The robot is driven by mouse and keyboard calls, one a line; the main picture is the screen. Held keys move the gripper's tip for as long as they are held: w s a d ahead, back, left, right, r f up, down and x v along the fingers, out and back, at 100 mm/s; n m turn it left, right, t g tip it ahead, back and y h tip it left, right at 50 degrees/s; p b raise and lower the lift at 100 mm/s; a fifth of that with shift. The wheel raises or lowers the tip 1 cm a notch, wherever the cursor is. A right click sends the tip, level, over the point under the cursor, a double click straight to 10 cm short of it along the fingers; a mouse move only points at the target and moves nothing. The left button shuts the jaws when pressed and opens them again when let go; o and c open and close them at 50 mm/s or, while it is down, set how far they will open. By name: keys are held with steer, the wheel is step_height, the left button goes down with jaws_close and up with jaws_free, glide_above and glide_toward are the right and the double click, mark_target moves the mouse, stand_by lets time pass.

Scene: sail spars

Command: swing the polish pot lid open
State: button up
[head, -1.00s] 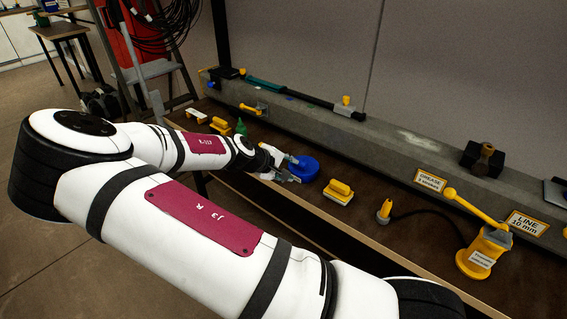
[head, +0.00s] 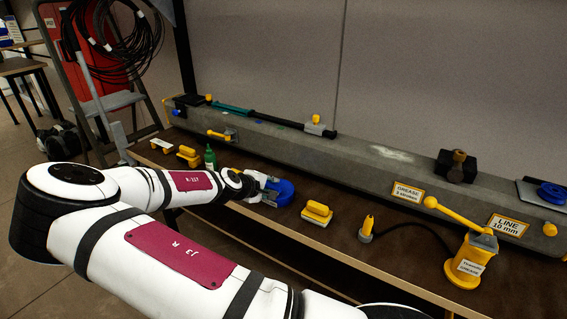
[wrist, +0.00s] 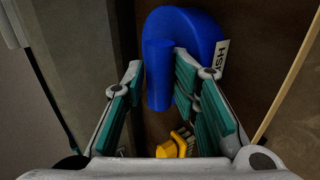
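The polish pot (head: 281,192) is blue and round and stands on the brown bench top. In the wrist view the pot (wrist: 192,32) carries a white label, partly seen, at its right. A blue rounded bar (wrist: 158,75), seemingly part of the pot or its lid, juts between my fingers. My gripper (wrist: 159,68) has its two teal-padded fingers on either side of this bar, with narrow gaps along the pads; contact at the tips is unclear. In the head view my gripper (head: 266,190) is at the pot's left side. The lid looks shut, but its seam cannot be made out.
A yellow-handled brush (head: 317,212) is right of the pot. Further right are a yellow nozzle (head: 366,229) on a hose and a yellow grease pump (head: 470,258). A green bottle (head: 210,157) stands behind my wrist. A long grey beam (head: 300,147) runs along the back.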

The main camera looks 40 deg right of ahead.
steer(key=shift+s+a, duration=0.1)
jaws_close()
steer(key=shift+d+r+p, duration=0.25)
steer(key=shift+d+r, duration=0.05)
steer(key=shift+r, duration=0.25)
steer(key=shift+d+r+p, duration=0.25)
steer(key=shift+r, duration=0.25)
steer(key=shift+d, duration=0.1)
steer(key=shift+w+d+r+p, duration=0.35)
steer(key=shift+d+r, duration=0.3)
steer(key=shift+r, duration=0.2)
